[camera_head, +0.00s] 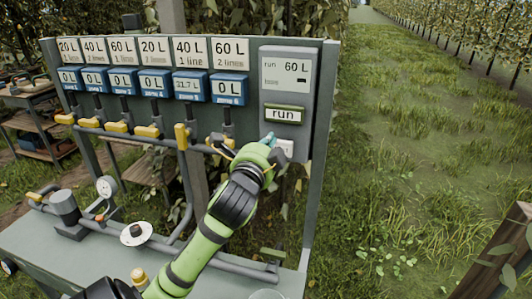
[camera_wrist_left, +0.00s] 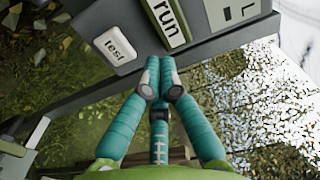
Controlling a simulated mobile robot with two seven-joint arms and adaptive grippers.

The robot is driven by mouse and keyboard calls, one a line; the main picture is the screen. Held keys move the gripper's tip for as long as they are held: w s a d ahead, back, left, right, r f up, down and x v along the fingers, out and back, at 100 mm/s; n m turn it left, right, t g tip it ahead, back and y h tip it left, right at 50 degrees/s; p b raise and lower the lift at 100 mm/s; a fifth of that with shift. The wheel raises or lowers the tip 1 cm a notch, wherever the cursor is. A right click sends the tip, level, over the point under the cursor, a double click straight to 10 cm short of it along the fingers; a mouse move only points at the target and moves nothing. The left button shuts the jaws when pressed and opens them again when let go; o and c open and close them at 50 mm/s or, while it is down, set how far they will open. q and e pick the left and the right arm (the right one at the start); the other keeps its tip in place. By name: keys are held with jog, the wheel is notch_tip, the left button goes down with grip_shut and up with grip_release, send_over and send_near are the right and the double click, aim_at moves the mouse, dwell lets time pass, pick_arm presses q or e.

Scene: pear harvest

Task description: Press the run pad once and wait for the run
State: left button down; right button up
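The run pad (camera_head: 284,114) is a green-framed pale pad marked "run" on the grey control box at the right of the panel. It also shows in the left wrist view (camera_wrist_left: 168,20). My left gripper (camera_head: 270,139) is just below the run pad. In the left wrist view its teal fingers (camera_wrist_left: 162,62) meet, shut and empty, with tips close to the pad's lower edge. I cannot tell whether they touch the box. My right gripper is not in view.
A white "test" button (camera_wrist_left: 117,47) sits beside the fingertips. The fifth yellow valve handle (camera_head: 181,136) stands upright. Open grass lies right; a wooden post (camera_head: 505,255) is at lower right.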

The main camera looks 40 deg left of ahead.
pick_arm(q)
jog(key=v, duration=0.3)
jog(key=shift+r, duration=0.3)
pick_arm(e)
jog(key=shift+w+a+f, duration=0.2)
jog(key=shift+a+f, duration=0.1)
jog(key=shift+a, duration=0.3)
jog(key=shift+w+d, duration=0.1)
